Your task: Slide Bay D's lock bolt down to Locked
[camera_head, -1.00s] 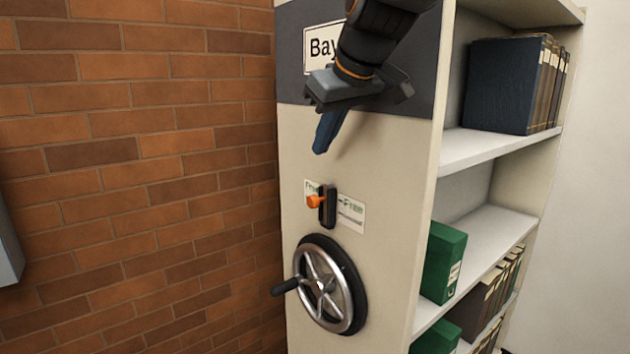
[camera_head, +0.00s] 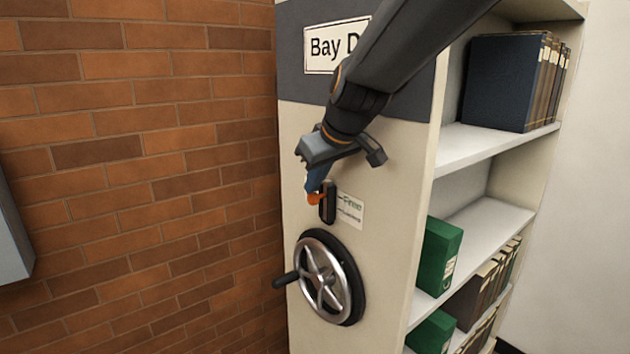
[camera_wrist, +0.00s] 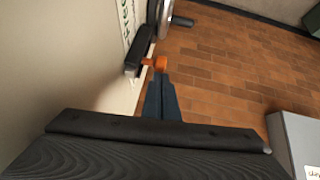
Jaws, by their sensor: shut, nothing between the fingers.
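The orange lock bolt knob (camera_head: 314,199) sticks out of a dark slotted plate (camera_head: 328,203) on Bay D's cream end panel. The knob sits in the upper part of the slot, beside a white label (camera_head: 350,209) with green "Free" at its top. My gripper (camera_head: 313,186) is shut and empty, its blue fingertips just above the knob in the head view. In the wrist view the knob (camera_wrist: 160,64) lies right at the tips of the closed fingers (camera_wrist: 160,80); I cannot tell whether they touch.
A spoked handwheel (camera_head: 328,278) with a dark crank handle is mounted below the bolt. A brick wall (camera_head: 140,180) stands to the left. Open shelves with books and green boxes (camera_head: 438,257) are on the right. A grey box (camera_wrist: 295,140) shows in the wrist view.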

